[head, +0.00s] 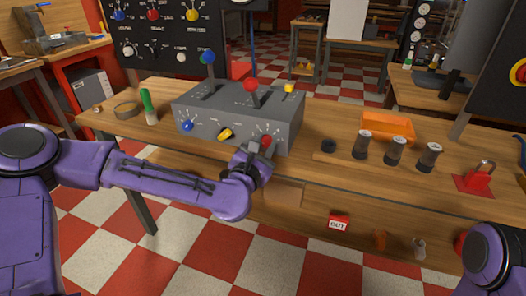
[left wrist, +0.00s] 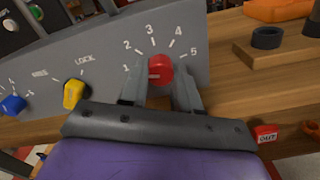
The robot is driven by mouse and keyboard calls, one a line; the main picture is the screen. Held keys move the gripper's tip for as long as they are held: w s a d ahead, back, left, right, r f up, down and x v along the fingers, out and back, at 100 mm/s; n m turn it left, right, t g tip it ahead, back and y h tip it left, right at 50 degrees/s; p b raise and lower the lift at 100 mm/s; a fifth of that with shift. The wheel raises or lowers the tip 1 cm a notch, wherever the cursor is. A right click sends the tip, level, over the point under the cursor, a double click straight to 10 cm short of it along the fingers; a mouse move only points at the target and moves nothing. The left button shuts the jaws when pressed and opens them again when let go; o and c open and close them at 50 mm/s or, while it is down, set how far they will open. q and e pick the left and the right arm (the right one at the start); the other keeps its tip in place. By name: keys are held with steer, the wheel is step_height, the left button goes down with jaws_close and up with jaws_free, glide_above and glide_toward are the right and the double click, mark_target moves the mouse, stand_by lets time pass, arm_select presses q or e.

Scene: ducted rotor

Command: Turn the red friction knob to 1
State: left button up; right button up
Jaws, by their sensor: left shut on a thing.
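The red friction knob (head: 266,140) is on the front face of the grey control box (head: 215,133), at its right end. In the left wrist view the red knob (left wrist: 160,69) sits below a printed scale from 1 to 5. A pale mark shows on its lower left, but I cannot tell exactly which number it points to. My left gripper (head: 260,151) is at the box front, with its fingers (left wrist: 160,88) on either side of the red knob, shut on it. My right gripper is out of view; only part of my right arm shows at the lower right.
A yellow knob (left wrist: 73,93) marked LOCK and a blue knob (left wrist: 13,104) are left of the red one. Levers stand on top of the box. On the bench, dark cylinders (head: 395,150) and an orange tray (head: 388,126) stand to the right.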

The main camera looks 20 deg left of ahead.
arm_select(q)
steer(key=shift+n, duration=0.5)
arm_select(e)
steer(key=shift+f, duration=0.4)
arm_select(q)
steer(key=o, duration=1.1)
steer(key=shift+c, duration=0.2)
steer(key=shift+s+b, duration=0.1)
steer(key=shift+b, duration=0.2)
